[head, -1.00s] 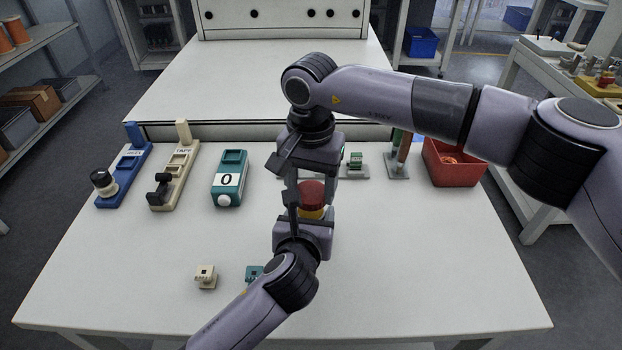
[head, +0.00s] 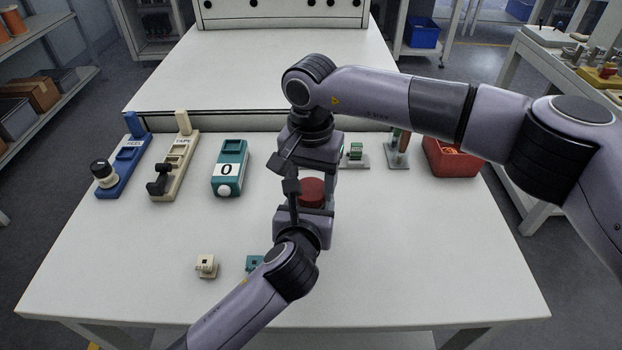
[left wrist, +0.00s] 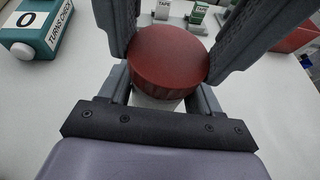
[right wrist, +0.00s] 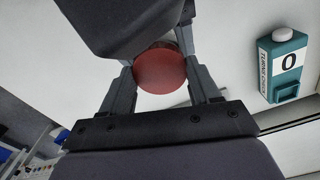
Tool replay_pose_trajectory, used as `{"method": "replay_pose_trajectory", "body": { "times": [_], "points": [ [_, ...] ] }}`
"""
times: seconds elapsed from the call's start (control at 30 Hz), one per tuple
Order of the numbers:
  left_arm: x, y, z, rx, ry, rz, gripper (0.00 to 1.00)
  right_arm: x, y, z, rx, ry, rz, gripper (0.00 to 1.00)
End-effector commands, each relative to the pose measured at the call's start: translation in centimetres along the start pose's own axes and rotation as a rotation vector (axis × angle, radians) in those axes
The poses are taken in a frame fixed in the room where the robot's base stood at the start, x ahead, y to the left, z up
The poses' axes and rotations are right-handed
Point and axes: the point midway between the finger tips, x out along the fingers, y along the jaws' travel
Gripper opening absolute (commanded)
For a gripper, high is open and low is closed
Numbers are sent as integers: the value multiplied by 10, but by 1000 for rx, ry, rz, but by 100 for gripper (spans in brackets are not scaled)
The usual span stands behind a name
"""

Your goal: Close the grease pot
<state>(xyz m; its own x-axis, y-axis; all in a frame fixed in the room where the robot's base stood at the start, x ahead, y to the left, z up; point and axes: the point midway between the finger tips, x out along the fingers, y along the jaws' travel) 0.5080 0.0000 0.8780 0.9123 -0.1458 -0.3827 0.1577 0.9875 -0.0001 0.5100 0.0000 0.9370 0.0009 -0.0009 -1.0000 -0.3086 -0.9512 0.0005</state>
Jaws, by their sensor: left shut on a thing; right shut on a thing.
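In the left wrist view the lid (left wrist: 168,55) sits over a pale pot body (left wrist: 158,102). My left gripper (head: 305,208) is shut on the pot body from the near side. My right gripper (head: 312,180) comes from above and is shut on the lid, which also shows between its fingers in the right wrist view (right wrist: 165,70). In the head view the body is hidden by my left gripper. I cannot tell whether the lid is seated.
A teal counter block (head: 229,168) reading 0 stands left of the pot. Cream (head: 174,167) and blue (head: 124,167) holders stand further left. A cream connector (head: 206,266) and a teal one (head: 254,262) lie near the front. A red bin (head: 452,160) is at the right.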

Motion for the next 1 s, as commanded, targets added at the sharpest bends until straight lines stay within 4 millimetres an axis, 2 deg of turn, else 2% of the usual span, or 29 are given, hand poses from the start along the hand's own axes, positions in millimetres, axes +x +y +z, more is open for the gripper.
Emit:
{"method": "replay_pose_trajectory", "body": {
  "times": [0.27, 1.0],
  "points": [
    [0, 0, -1, 1, 1, 1, 8, 1, 0, 0, 0, 0, 0, 29],
    [0, 0, 0, -1, 0, -1, 8, 19, 1, 0, 0, 0, 1, 29]
  ]
}}
